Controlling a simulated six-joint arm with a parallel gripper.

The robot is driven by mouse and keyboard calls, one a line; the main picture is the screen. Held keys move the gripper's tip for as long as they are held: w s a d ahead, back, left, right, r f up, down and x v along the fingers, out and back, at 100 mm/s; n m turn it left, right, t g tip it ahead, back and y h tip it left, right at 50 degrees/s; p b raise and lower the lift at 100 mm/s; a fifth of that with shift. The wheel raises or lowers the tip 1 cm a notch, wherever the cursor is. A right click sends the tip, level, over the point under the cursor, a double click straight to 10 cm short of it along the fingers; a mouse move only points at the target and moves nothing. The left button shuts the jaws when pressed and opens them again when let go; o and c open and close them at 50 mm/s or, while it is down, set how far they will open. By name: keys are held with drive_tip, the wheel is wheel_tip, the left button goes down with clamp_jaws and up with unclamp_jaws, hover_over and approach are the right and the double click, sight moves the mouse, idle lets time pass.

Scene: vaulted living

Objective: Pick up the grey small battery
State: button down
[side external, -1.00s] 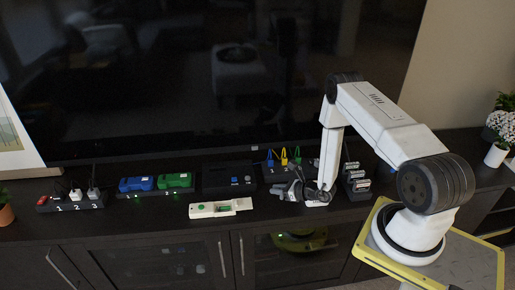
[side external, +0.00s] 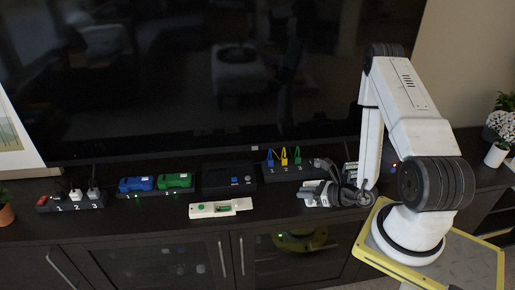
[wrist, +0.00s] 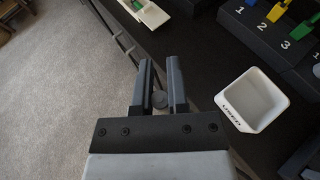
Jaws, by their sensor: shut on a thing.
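My gripper (wrist: 160,88) is shut on the grey small battery (wrist: 159,99) in the wrist view. The battery shows as a small dark grey round end between the two dark fingers; its rest is hidden. In the side view my gripper (side external: 322,192) is small and dark, over the front of the cabinet top, and the battery cannot be made out there.
A white open tray marked USED (wrist: 252,99) lies right of the fingers. A black block numbered 1 to 3 (side external: 290,173) has coloured levers. A white tester (side external: 220,209), green charger (side external: 175,181), blue charger (side external: 136,184) and power strip (side external: 72,203) stand left.

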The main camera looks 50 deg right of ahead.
drive_tip(key=shift+s+a+r, duration=0.2)
drive_tip(key=shift+s+r, duration=0.05)
drive_tip(key=shift+s, duration=0.3)
drive_tip(key=shift+w, duration=0.1)
